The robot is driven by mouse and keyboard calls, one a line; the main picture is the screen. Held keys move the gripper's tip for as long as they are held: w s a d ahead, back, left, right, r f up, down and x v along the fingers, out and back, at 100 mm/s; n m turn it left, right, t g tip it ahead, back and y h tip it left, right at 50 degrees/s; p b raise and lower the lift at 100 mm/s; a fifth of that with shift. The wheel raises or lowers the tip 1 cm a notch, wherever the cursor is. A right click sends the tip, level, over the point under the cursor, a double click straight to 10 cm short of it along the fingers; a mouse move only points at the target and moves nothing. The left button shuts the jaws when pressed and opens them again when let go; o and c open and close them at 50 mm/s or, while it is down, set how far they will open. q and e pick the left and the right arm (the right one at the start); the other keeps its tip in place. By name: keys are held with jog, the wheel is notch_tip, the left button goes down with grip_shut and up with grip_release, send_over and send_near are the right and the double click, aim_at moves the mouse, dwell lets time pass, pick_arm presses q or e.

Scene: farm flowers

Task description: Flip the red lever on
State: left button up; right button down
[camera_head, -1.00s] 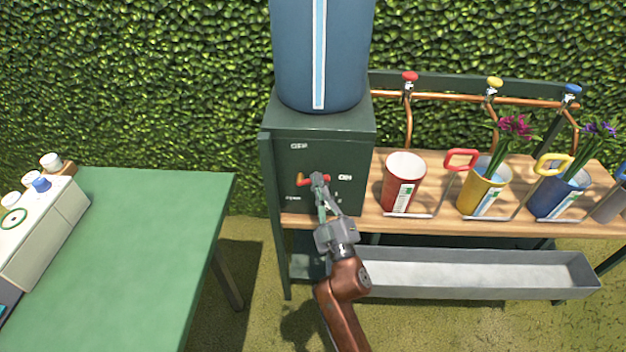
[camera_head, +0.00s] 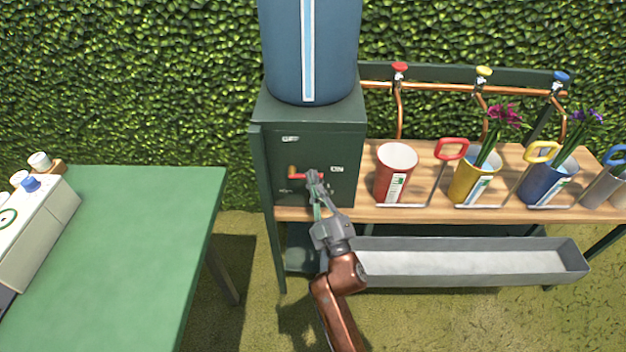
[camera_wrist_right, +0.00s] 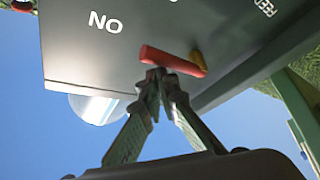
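The red lever (camera_head: 301,176) sits on the front of a dark green box (camera_head: 318,130), on a brass pivot at its left end. It lies about level and points right, towards the "ON" label (camera_head: 336,169); another label is above it. My right gripper (camera_head: 313,176) is at the lever's free end with its fingertips together. In the right wrist view the closed fingertips (camera_wrist_right: 161,76) overlap the red lever (camera_wrist_right: 170,60), which crosses just behind them. I cannot tell whether they touch it. My left gripper is out of view.
A blue tank (camera_head: 310,50) stands on the box. A wooden shelf (camera_head: 420,213) to the right holds red, yellow and blue pots under coloured taps, with a grey trough (camera_head: 460,262) below. A green table (camera_head: 130,250) is at the left.

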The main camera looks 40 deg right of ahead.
jog(key=shift+d+f, duration=0.2)
jog(key=shift+f, duration=0.3)
jog(key=r, duration=1.1)
jog(key=shift+a, duration=0.2)
